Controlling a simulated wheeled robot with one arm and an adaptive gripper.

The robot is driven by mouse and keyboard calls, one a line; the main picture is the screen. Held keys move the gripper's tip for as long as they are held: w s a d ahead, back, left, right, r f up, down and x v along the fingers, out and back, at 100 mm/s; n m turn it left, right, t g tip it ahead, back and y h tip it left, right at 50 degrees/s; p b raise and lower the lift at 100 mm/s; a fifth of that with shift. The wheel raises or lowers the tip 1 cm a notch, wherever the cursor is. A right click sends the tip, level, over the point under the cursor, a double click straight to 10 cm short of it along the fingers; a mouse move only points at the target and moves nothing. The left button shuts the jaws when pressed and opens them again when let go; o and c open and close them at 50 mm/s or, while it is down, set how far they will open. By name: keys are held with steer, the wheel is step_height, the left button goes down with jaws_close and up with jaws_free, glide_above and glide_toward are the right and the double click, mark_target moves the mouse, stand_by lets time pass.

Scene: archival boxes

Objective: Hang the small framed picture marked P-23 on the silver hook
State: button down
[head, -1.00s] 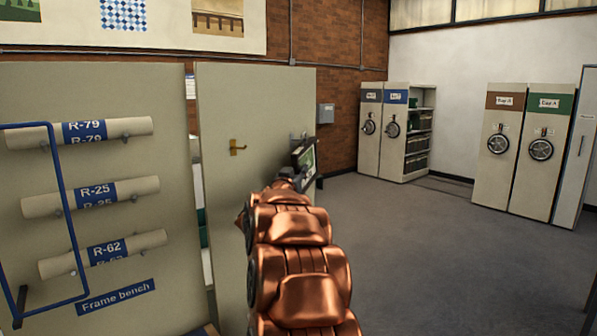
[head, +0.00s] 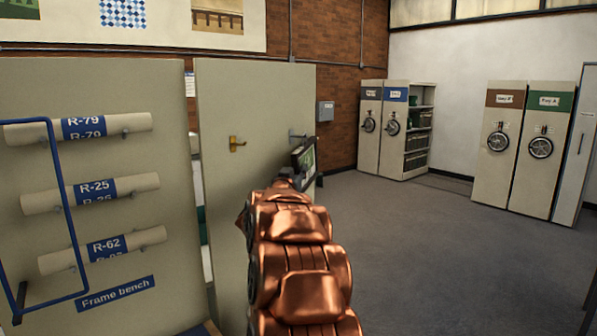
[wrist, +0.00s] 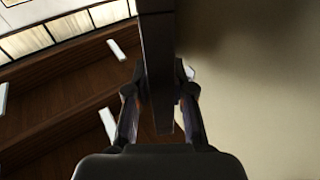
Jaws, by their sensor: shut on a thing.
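The small framed picture (head: 306,157) is dark-framed with a greenish image, seen at a steep angle in the head view; its marking is not readable. My gripper (head: 290,181) is shut on it, partly hidden behind my copper arm. In the wrist view my gripper's fingers (wrist: 160,108) clasp the dark frame (wrist: 158,55), seen edge-on. The silver hook (head: 297,135) shows as a small grey fitting near the right edge of the beige panel (head: 255,90), just above the picture. I cannot tell whether the frame touches it.
A brass hook (head: 237,145) is on the same panel, left of the picture. At the left, another panel holds rolled tubes (head: 90,191) and a blue rail frame (head: 62,200) beside a "Frame bench" sign (head: 115,294). Mobile shelving (head: 395,130) stands far back; the floor at right is clear.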

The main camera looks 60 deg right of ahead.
steer(key=shift+w+a, duration=0.1)
steer(key=c, duration=1.3)
jaws_free()
steer(key=shift+w+f, duration=0.1)
steer(key=o, duration=0.4)
steer(key=shift+v, duration=6)
